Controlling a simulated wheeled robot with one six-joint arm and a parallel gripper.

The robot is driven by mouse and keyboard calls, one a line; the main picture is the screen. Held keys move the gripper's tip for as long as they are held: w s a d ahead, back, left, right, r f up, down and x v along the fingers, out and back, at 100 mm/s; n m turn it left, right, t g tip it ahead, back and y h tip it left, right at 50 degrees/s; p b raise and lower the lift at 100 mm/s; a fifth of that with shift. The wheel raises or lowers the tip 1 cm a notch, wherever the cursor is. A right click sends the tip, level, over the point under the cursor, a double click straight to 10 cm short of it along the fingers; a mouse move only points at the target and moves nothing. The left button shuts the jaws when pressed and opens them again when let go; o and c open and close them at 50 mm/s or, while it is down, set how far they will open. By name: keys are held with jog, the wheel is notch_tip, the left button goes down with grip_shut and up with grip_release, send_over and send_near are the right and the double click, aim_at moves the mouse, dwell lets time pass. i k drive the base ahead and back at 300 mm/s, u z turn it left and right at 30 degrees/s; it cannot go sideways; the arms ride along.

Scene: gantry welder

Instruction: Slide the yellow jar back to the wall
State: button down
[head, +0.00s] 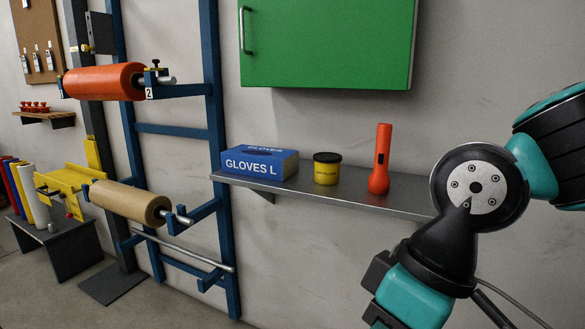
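The yellow jar (326,174) has a black lid and a dark printed label. It stands upright on a grey wall shelf (345,195), between a blue glove box and an orange flashlight, with a small gap on each side. How far its back is from the wall is hard to tell from this angle. My arm (455,240) is folded at the right of the head view, in front of the shelf's right end and well apart from the jar. The fingers of my gripper do not show.
The blue box marked GLOVES L (261,163) is left of the jar; the orange flashlight (380,160) stands upright to its right. A green cabinet (328,42) hangs above. A blue rack (217,110) with rolls (105,82) is at left. The shelf right of the flashlight looks bare.

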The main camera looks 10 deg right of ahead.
aim_at(327, 165)
jog(key=u, duration=1.9)
jog(key=i, duration=1.7)
jog(key=z, duration=3.7)
